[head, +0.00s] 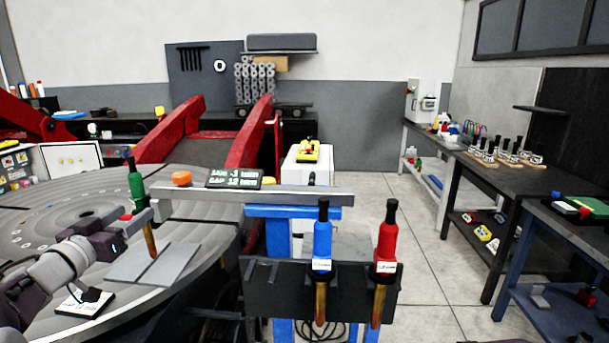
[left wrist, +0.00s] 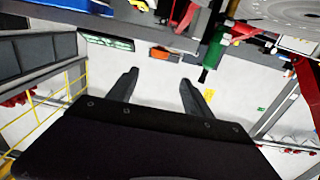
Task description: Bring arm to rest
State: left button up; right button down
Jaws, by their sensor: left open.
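My left gripper (head: 128,222) is over the left part of the round grey table (head: 205,235) in the head view. In the left wrist view its two fingers stand apart with nothing between them (left wrist: 158,82). A green torch-like tool (head: 137,187) with a copper tip stands close beside it, at the left end of a grey bar (head: 270,197). The green tool also shows beyond the fingers in the left wrist view (left wrist: 212,55). Whether the gripper touches it cannot be told. My right gripper is in neither view.
A blue tool (head: 322,240) and a red tool (head: 387,238) sit in a dark rack (head: 265,285). A grey plate (head: 172,263) lies below the green tool. A small display (head: 234,179) and an orange knob (head: 182,178) sit by the bar. Benches stand right; floor between is clear.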

pick_arm(q)
jog(key=s+d+f+n+g+y+p, duration=0.2)
jog(key=s+d+f+g, duration=0.15)
jog(key=f, duration=0.65)
jog(key=s+d+f+n+g+y+p, duration=0.2)
jog(key=d+f+g, duration=0.3)
jog(key=f, duration=0.4)
jog(key=s+d+f+m+g, duration=0.1)
jog(key=s+d+f+g, duration=0.1)
jog(key=s, duration=0.4)
jog(key=s+d+f+g+h, duration=0.1)
jog(key=s+d+f+g, duration=0.2)
jog(key=s+d+f, duration=0.2)
jog(key=s+d+f+m+g+h+p, duration=0.1)
jog(key=s+d+f+g, duration=0.2)
jog(key=s, duration=0.5)
jog(key=shift+s+d+f+m, duration=0.25)
jog(key=shift+d+f, duration=0.25)
jog(key=shift+d, duration=0.65)
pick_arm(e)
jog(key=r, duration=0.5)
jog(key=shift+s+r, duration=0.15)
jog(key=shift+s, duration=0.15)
